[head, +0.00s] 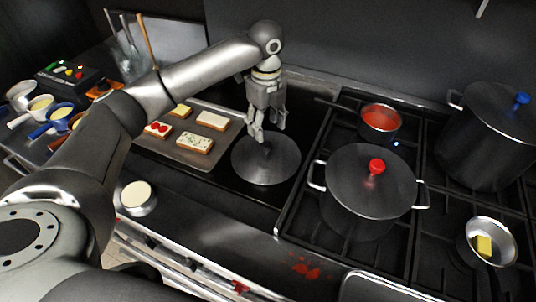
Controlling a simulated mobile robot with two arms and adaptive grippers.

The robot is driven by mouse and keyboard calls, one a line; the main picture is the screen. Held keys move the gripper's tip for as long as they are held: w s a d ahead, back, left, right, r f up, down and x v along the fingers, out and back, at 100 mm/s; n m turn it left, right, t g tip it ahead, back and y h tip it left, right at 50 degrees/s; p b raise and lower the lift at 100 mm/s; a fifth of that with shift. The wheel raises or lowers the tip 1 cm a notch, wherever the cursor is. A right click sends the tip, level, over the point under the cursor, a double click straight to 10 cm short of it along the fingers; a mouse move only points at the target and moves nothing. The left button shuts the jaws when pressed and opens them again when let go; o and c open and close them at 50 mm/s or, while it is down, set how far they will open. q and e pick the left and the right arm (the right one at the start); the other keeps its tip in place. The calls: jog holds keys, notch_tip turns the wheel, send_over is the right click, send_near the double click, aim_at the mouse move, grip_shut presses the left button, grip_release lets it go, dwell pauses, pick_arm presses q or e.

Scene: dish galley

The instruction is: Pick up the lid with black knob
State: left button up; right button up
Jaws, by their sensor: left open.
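The lid with the black knob (266,170) is a round, dark grey disc in the head view, lying flat on the dark surface left of the stove. My left gripper (267,137) points down over the far part of the lid with its fingers apart. Nothing shows between the fingers clearly. The black knob is hard to make out against the dark disc and the fingers, and I cannot tell whether they touch it. My right gripper is not in view.
A tray (172,157) of bread slices lies left of the lid. A pot with a red-knobbed lid (365,190) stands right of it. Behind are a small pan of red sauce (380,122) and a tall pot with a blue knob (487,130). A cream-filled bowl (138,197) stands at front left.

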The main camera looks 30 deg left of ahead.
aim_at(266, 144)
pick_arm(q)
jog(key=f, duration=0.2)
jog(key=shift+s+f, duration=0.3)
jog(key=shift+f, duration=0.1)
jog(key=f+p, duration=0.2)
jog(key=f, duration=0.2)
jog(key=shift+w+f, duration=0.15)
jog(key=shift+w, duration=0.05)
jog(key=shift+f, duration=0.6)
grip_shut()
